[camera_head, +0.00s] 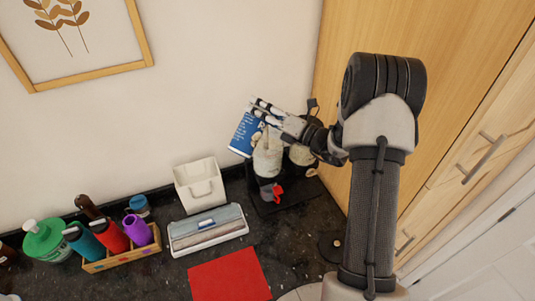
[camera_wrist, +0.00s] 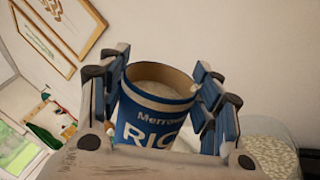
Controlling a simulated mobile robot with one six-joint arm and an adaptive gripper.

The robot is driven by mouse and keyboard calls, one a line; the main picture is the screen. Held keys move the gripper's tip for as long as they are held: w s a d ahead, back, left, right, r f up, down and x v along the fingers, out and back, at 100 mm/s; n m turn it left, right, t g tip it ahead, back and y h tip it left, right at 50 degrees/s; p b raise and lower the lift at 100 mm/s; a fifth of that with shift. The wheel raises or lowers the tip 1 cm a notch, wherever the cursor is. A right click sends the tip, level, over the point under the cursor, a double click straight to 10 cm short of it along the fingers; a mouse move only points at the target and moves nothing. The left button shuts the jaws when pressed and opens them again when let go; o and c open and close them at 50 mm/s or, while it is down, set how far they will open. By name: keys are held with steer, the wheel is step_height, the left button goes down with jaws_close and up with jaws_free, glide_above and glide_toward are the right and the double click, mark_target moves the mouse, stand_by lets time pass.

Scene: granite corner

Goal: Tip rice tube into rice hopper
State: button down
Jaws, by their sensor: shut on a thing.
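The rice tube (camera_wrist: 150,118) is a blue cylinder with white lettering, held between the finger pads of my gripper (camera_wrist: 160,105). Its round mouth is open in the wrist view, and pale rice shows inside below the rim. In the head view the tube (camera_head: 243,136) is tilted beside my gripper (camera_head: 265,112), partly hidden behind the fingers. A dispenser with a pale-filled hopper (camera_head: 267,160) and a red part at its base stands just below the gripper. A second similar hopper (camera_head: 301,155) is to its right, partly hidden by my arm. A pale-filled container edge (camera_wrist: 270,130) shows at right in the wrist view.
A white bin (camera_head: 201,186) and a pale long box (camera_head: 207,232) stand left of the dispenser. A wooden rack (camera_head: 123,252) holds several bottles. A red mat (camera_head: 229,276) lies in front. A wooden cabinet (camera_head: 455,90) rises at right, close to my arm.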

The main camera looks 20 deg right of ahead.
steer(key=shift+f, duration=0.1)
stand_by(0.4)
steer(key=shift+w+d+f+m, duration=0.1)
steer(key=shift+f+m, duration=0.15)
steer(key=shift+m, duration=0.25)
steer(key=shift+f+m, duration=0.35)
steer(key=shift+m, duration=0.15)
stand_by(0.4)
steer(key=shift+d+f+m+p, duration=0.15)
steer(key=shift+f+m+p, duration=0.2)
steer(key=shift+f+m, duration=0.05)
stand_by(0.4)
steer(key=shift+w+d+f+m, duration=0.1)
steer(key=shift+f+m, duration=0.3)
steer(key=shift+m, duration=0.1)
